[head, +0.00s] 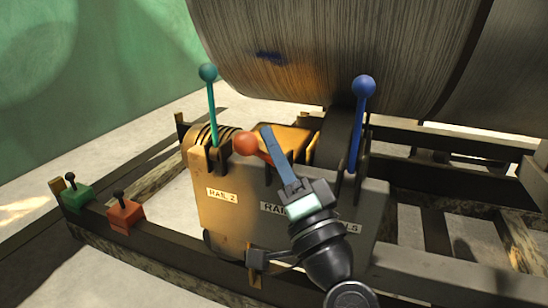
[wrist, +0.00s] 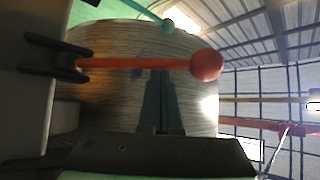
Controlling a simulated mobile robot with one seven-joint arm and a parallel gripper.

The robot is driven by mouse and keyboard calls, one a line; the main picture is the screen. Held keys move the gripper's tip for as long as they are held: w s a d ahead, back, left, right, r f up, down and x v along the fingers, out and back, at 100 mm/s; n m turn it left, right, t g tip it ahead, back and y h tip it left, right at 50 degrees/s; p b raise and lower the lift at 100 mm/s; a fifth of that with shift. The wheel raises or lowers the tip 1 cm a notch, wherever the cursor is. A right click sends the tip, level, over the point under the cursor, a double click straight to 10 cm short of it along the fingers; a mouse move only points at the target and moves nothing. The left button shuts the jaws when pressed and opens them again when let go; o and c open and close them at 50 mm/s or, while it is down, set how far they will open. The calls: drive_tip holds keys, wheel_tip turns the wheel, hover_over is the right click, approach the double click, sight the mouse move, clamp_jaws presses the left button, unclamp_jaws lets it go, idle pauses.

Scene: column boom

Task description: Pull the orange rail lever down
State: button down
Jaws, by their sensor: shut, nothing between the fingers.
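The orange rail lever (head: 246,143) has a round orange-red knob, set lower in the head view than the knobs of its neighbours. Its shaft runs right behind my fingers. In the wrist view the orange lever (wrist: 135,64) lies across the picture, from a dark bracket at left to its knob at right. My gripper (head: 267,130) is shut and empty, its blue fingers just right of the knob. In the wrist view the gripper's fingertips (wrist: 160,75) end at the shaft's lower edge; I cannot tell whether they touch it. The lever's base is hidden by my gripper in the head view.
A teal lever (head: 211,110) stands upright at left and a blue lever (head: 358,130) at right on the control box (head: 225,225). A large ribbed drum (head: 330,50) is behind. Small green (head: 77,195) and red (head: 125,214) switch boxes sit on the frame at left.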

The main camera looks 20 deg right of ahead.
drive_tip(key=shift+s+a+f+b, duration=0.3)
drive_tip(key=shift+s+f+b, duration=0.15)
drive_tip(key=shift+f+b, duration=0.2)
drive_tip(key=shift+a, duration=0.1)
